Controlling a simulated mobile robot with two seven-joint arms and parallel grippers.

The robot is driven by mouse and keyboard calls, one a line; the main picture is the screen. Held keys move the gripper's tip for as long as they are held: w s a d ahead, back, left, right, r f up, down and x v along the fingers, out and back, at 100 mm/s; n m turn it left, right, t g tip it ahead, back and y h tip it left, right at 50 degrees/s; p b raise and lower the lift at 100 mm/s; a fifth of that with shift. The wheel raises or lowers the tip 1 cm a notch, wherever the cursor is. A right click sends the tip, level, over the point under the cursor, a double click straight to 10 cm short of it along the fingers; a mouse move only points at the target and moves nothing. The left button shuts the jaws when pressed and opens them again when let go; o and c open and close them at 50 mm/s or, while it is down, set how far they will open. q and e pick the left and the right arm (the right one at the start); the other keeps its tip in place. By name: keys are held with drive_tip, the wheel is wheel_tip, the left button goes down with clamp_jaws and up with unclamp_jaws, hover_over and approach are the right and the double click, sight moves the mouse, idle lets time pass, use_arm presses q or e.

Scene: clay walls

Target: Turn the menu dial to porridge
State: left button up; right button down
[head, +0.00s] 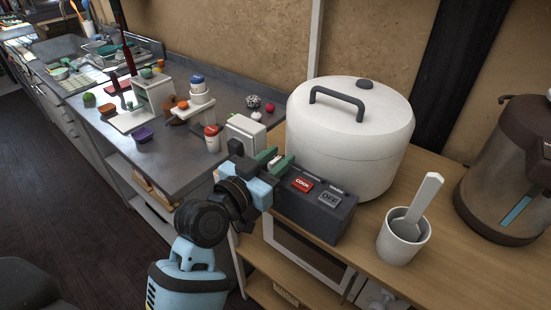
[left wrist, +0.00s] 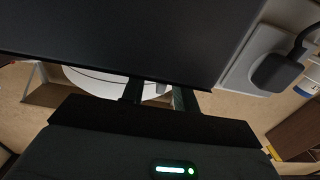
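The white cooker (head: 345,125) stands on the wooden counter with its lid closed. Its dark control box (head: 315,212) sticks out at the front, with a red COOK button (head: 303,185) and a grey OFF button (head: 329,199). My left gripper (head: 274,160) is at the left end of this box; its two green-padded fingers are apart. In the left wrist view, the fingers (left wrist: 158,92) also stand apart, with a pale grey piece between them. I cannot make out the menu dial or its marks; the gripper and arm cover that end. My right gripper is out of view.
A white cup (head: 399,244) with a pale spatula stands right of the control box, near a brown-topped dispenser (head: 510,165). A white box (head: 246,133) is close behind my left gripper. Jars and small bowls crowd the grey counter (head: 185,170).

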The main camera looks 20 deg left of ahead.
use_arm(q)
clamp_jaws()
drive_tip(key=shift+m+h, duration=0.4)
drive_tip(key=shift+a+f+m+g+h+b, duration=0.1)
drive_tip(key=shift+f+m+g+h+b, duration=0.1)
drive_tip(key=shift+m+g+h+b, duration=1.05)
drive_tip(key=m+g+h+b, duration=0.4)
drive_tip(key=g+h+b, duration=0.1)
drive_tip(key=b, duration=0.3)
drive_tip(key=shift+m+h, duration=0.25)
drive_tip(key=shift+h, duration=0.2)
drive_tip(key=shift+r+m+g+h+b, duration=0.2)
drive_tip(key=shift+m+g+h+b, duration=0.4)
drive_tip(key=shift+g+b, duration=0.55)
unclamp_jaws()
